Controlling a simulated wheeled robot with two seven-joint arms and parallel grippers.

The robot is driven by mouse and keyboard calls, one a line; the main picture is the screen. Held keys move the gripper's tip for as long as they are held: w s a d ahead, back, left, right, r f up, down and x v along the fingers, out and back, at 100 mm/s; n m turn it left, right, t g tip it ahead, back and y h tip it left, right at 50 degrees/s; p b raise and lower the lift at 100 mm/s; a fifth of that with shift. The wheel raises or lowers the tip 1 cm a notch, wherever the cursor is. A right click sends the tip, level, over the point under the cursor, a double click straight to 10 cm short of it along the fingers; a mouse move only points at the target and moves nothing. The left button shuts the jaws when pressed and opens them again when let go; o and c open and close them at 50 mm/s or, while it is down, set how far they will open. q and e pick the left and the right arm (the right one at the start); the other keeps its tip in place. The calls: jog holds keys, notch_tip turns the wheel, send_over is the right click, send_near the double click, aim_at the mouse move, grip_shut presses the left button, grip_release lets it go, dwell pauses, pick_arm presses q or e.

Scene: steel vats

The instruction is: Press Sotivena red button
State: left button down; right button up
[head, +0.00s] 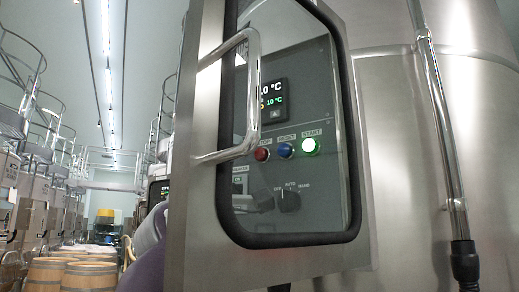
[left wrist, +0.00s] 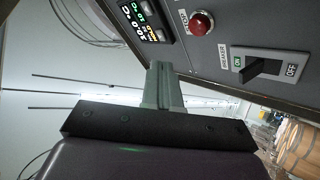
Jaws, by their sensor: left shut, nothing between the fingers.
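The red button (head: 262,154) shows in the head view through the window of a steel door, on a grey control panel (head: 310,75). It also shows in the left wrist view as a red dome (left wrist: 201,22) beside the display. A blue button (head: 285,150) and a lit green START button (head: 311,146) sit to its right. My left gripper (head: 268,203) shows dimly through the window, below the red button. In the left wrist view its fingers (left wrist: 163,70) are shut and empty, below and left of the red button and apart from it. My right gripper is not in view.
The steel door (head: 193,225) with its bar handle (head: 254,90) stands in front of the panel. A black breaker switch (left wrist: 265,68) and a rotary selector (head: 290,199) are on the panel. A large steel vat (head: 400,130) is at right. Wooden barrels (head: 90,275) stand lower left.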

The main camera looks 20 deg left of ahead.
pick_arm(q)
jog(key=shift+w+d+p, duration=0.2)
jog(key=shift+w+p, duration=0.15)
jog(key=shift+w, duration=0.8)
jog(key=shift+w+d+p, duration=0.2)
jog(key=shift+w+p, duration=0.1)
jog(key=shift+w, duration=0.8)
jog(key=shift+w, duration=0.45)
jog(key=shift+w+p, duration=0.35)
jog(key=shift+p, duration=0.05)
dwell(0.7)
dwell(0.4)
jog(key=shift+s+b, duration=0.4)
jog(key=shift+s, duration=0.35)
